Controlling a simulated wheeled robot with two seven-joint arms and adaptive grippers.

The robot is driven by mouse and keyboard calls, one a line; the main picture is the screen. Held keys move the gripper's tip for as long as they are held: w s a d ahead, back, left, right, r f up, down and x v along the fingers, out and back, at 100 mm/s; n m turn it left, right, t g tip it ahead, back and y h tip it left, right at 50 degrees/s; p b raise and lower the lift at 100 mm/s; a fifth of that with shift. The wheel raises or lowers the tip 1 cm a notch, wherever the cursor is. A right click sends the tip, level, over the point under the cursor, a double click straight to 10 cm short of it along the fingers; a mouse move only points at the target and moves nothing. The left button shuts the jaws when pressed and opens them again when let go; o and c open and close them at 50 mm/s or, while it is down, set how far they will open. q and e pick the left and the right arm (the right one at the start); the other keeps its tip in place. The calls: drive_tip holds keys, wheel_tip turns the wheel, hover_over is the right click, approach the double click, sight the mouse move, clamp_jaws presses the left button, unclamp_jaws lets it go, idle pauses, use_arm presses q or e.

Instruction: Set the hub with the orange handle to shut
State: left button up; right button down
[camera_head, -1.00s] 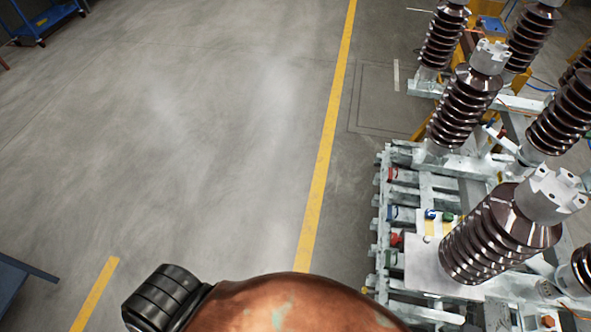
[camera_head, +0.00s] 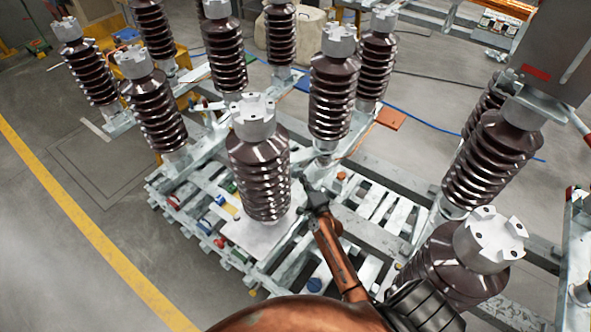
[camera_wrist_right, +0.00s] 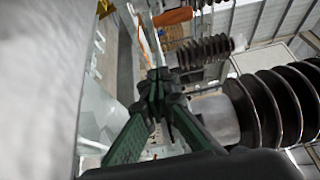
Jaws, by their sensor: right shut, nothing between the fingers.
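My right gripper (camera_head: 305,184) reaches into the metal frame, just right of a brown ribbed insulator (camera_head: 258,175). In the right wrist view its green-and-black fingers (camera_wrist_right: 158,82) meet at the tips, shut and empty. A small orange piece (camera_head: 341,176) sits on the frame just right of the gripper. A flat orange piece (camera_head: 391,118) lies farther back; an orange piece also shows at the top of the right wrist view (camera_wrist_right: 172,17). I cannot tell which, if any, is the hub's handle, nor its setting. My left gripper is out of view.
Several tall ribbed insulators, such as one at the back (camera_head: 334,95), crowd around my right arm. The galvanized frame (camera_head: 385,238) has open slats. A pale surface (camera_wrist_right: 35,80) fills the left of the wrist view. Open floor lies left, beyond the yellow line (camera_head: 85,235).

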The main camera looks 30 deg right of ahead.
drive_tip(key=w, duration=0.3)
drive_tip(key=w+b, duration=0.1)
drive_tip(key=w, duration=0.1)
drive_tip(key=shift+d+f, duration=0.1)
drive_tip(key=shift+d, duration=0.3)
drive_tip(key=shift+w, duration=0.2)
drive_tip(key=shift+w+b, duration=0.3)
drive_tip(key=shift+w, duration=0.65)
